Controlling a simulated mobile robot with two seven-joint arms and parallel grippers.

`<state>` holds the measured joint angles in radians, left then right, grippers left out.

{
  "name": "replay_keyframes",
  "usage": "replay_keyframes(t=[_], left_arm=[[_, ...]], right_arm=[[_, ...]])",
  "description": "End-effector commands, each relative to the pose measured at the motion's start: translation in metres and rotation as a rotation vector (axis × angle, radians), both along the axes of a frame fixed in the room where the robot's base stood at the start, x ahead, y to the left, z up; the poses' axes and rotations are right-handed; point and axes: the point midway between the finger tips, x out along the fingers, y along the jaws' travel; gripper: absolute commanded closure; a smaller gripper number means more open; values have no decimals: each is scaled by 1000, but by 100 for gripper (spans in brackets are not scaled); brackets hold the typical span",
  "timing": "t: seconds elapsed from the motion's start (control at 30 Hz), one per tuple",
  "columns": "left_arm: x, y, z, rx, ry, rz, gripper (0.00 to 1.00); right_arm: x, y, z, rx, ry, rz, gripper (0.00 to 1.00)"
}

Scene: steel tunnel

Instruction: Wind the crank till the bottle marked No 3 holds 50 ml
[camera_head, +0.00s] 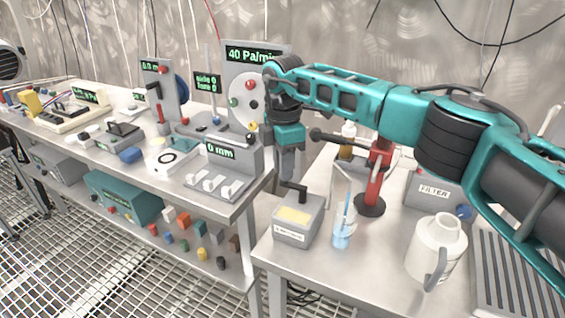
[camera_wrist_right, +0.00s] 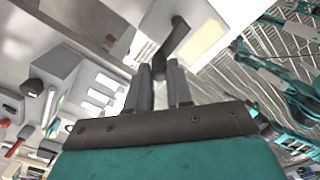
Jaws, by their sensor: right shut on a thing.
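My right gripper (camera_head: 289,176) reaches down over a small grey box (camera_head: 297,232) with a pale yellow top and a dark crank (camera_head: 291,190). In the right wrist view, the fingers (camera_wrist_right: 165,78) are shut on the dark crank handle (camera_wrist_right: 173,40), with the box (camera_wrist_right: 207,22) behind it. No bottle with a legible "No 3" mark shows. A clear glass vessel (camera_head: 342,240) with blue liquid and a thin tube stands right of the box; its level cannot be read. My left gripper is not in view.
A red stand (camera_head: 376,180) with a dark lever, a white jug (camera_head: 436,252) and a grey FILTER box (camera_head: 432,191) stand on the right table. The left bench (camera_head: 222,210) holds several instruments, one reading 0 mm. A gap separates the tables.

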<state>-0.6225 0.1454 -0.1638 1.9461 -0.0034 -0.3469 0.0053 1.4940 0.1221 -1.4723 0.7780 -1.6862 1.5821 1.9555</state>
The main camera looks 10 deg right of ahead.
Motion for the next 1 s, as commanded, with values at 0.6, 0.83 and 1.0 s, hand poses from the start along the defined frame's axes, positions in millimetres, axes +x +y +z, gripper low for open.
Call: replay_keyframes(t=[0.6,0.83,1.0], left_arm=[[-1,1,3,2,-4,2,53],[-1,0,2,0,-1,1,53],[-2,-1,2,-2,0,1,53]], right_arm=[[3,-2,0,-1,-1,-78,100],[3,-2,0,-1,0,-77,68],[3,-2,0,0,0,-76,54]])
